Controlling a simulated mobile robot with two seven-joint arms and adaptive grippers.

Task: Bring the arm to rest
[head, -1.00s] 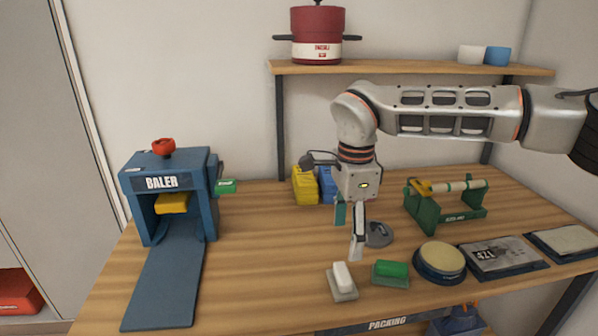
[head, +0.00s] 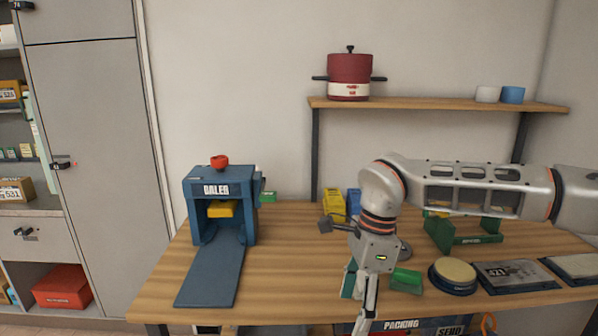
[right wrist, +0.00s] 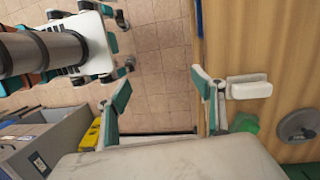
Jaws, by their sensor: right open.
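My right arm (head: 480,188) comes in from the right in the head view, bent down at the wrist. My right gripper (head: 360,296) points down at the front edge of the wooden bench and holds nothing. In the right wrist view the right gripper (right wrist: 162,95) has its two teal-padded fingers wide apart, with tiled floor between them. One finger is beside a white block (right wrist: 250,87) on the bench; I cannot tell if they touch. My left gripper is not seen in either view.
The wooden bench (head: 280,270) holds a blue baler (head: 222,190), a green block (head: 407,279), a round pad (head: 452,275) and a green stand (head: 440,236). A shelf (head: 430,103) with a red pot (head: 350,77) is above. Grey cabinets (head: 85,140) stand left.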

